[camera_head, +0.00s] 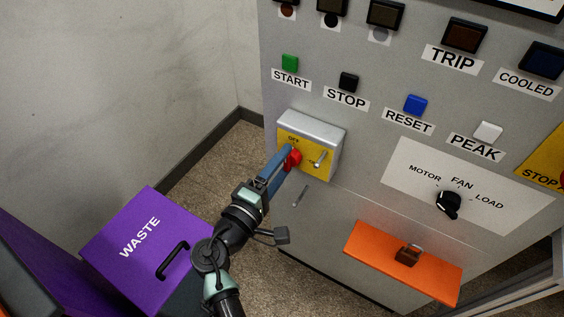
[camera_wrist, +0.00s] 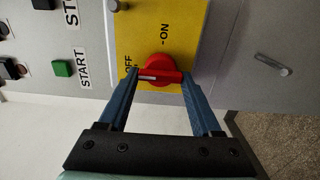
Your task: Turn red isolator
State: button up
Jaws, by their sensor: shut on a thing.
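The red isolator (camera_head: 293,157) is a red rotary knob on a yellow plate (camera_head: 318,170) on a grey box on the cabinet front. In the wrist view the red isolator (camera_wrist: 160,73) has a bar handle with a white line, which lies close to the OFF label; the ON label is farther along the plate. My gripper (camera_head: 286,156) reaches the knob from the lower left. In the wrist view my gripper (camera_wrist: 161,77) has its blue fingers on both sides of the knob's handle, shut on it. The fingers cover part of the plate in the head view.
A small metal lever (camera_head: 320,158) sticks out right of the knob. Below are a slim metal handle (camera_head: 300,196) and an orange panel (camera_head: 400,262) with a padlock. A purple waste bin (camera_head: 112,222) stands at lower left. Buttons and a black selector (camera_head: 448,204) are on the cabinet.

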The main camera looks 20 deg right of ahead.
dwell(0.3)
jog(key=o, duration=1.1)
jog(key=shift+o, duration=0.2)
jog(key=shift+a, duration=0.15)
jog(key=v, duration=1.3)
